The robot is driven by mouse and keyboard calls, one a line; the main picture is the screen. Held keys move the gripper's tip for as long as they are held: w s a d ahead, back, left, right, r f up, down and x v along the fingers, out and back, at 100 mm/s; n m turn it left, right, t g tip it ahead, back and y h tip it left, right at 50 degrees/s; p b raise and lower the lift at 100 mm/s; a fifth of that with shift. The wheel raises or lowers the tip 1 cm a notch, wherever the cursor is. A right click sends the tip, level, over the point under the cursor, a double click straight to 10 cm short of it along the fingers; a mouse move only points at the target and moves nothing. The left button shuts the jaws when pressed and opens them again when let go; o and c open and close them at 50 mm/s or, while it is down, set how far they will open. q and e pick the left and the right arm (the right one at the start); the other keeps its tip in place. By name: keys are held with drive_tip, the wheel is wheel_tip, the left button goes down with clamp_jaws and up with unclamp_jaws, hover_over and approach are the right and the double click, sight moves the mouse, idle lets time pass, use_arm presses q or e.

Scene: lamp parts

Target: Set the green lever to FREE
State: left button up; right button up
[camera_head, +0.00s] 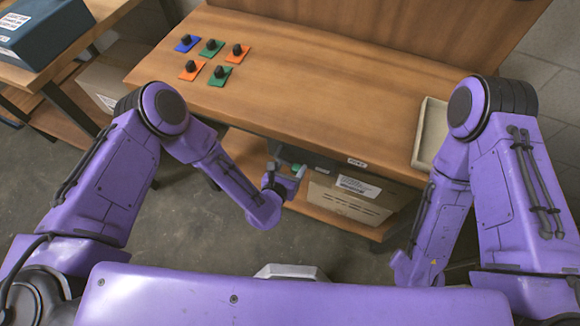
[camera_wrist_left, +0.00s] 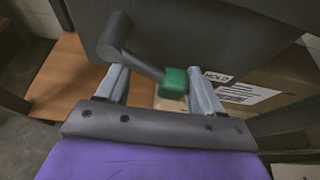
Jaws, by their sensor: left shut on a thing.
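The green lever has a dark grey pivot and arm with a green knob (camera_wrist_left: 174,83) at its end. In the left wrist view it lies between the fingers of my left gripper (camera_wrist_left: 160,88), with the knob close to the right finger. In the head view my left gripper (camera_head: 288,172) is at the table's front, below the top, and the knob shows as a small green spot (camera_head: 296,168). A white label reading HOLD (camera_wrist_left: 217,77) is just right of the knob. Another small label (camera_head: 357,162) is on the table's front edge, too small to read surely. My right gripper is not visible.
A wooden table (camera_head: 330,90) carries several coloured plates with black knobs at its far left. A beige tray (camera_head: 430,135) is at the right. A cardboard box (camera_head: 345,200) stands on the lower shelf beside my left gripper. The middle of the tabletop is clear.

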sight(299, 153)
use_arm(q)
drive_tip(key=shift+w+r, duration=0.3)
drive_tip(key=shift+r, duration=0.1)
drive_tip(key=n+h+b, duration=0.1)
drive_tip(key=b, duration=0.1)
drive_tip(key=r+n+h+b, duration=0.1)
drive_tip(key=n+b, duration=0.1)
drive_tip(key=b, duration=0.1)
drive_tip(key=shift+d+r, duration=0.25)
drive_tip(key=shift+r, duration=0.05)
drive_tip(key=shift+r+n+h+b, duration=0.45)
drive_tip(key=shift+n+b, duration=0.15)
drive_tip(key=shift+b, duration=0.25)
drive_tip(key=shift+r, duration=0.25)
drive_tip(key=shift+n, duration=0.3)
drive_tip(key=o, duration=1.5)
drive_tip(key=shift+r, duration=0.1)
drive_tip(key=shift+s, duration=0.1)
drive_tip(key=shift+s+b, duration=0.15)
drive_tip(key=shift+b, duration=0.15)
